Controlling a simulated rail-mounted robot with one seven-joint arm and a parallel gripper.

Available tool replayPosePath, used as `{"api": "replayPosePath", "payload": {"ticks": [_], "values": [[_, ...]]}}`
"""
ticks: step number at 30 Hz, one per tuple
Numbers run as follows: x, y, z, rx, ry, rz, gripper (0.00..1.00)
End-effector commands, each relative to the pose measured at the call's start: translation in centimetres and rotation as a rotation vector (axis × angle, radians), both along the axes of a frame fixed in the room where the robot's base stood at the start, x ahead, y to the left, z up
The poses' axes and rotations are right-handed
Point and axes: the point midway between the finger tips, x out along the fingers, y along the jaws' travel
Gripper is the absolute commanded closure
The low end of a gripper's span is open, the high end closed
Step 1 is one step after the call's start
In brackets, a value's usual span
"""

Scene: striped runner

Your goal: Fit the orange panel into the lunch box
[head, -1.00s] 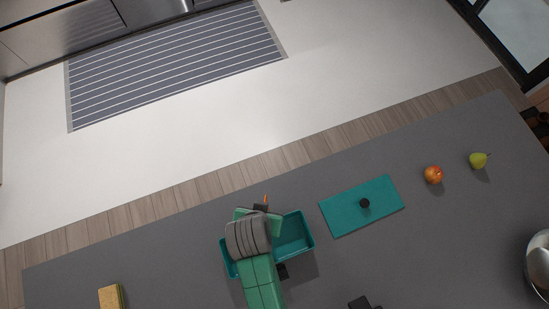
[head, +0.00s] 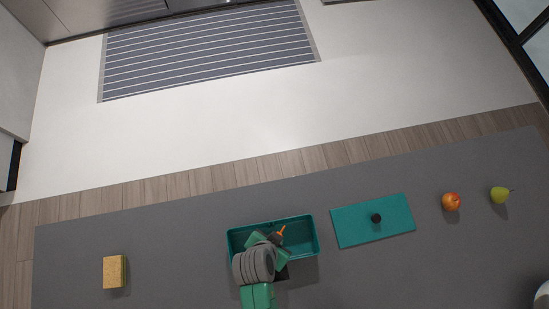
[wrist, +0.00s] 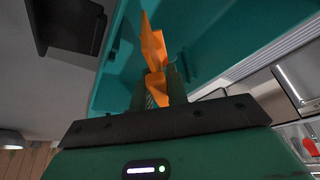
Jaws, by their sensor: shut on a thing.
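The teal lunch box (head: 236,238) stands open on the grey counter. My gripper (head: 277,240) is over the box's inside and is shut on the orange panel (head: 281,231), of which only a small orange piece shows in the head view. In the wrist view the orange panel (wrist: 153,50) stands on edge between the fingers of my gripper (wrist: 160,92), with the teal box wall (wrist: 225,45) close around it. My arm hides part of the box's near side. I cannot tell whether the panel touches the box floor.
A teal lid (head: 350,225) with a black knob lies right of the box. An apple (head: 451,202) and a pear (head: 499,195) are farther right. A yellow sponge (head: 114,272) lies at left. The counter between sponge and box is clear.

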Motion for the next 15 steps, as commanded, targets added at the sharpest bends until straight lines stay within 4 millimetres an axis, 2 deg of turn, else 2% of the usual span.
{"api": "replayPosePath", "payload": {"ticks": [1,4,15], "values": [[0.0,0.0,-1.0,-0.001,0.003,0.002,1.0],[0.0,0.0,-2.4,-0.001,0.002,0.001,1.0],[0.0,0.0,-2.9,0.0,0.0,0.0,1.0]]}}
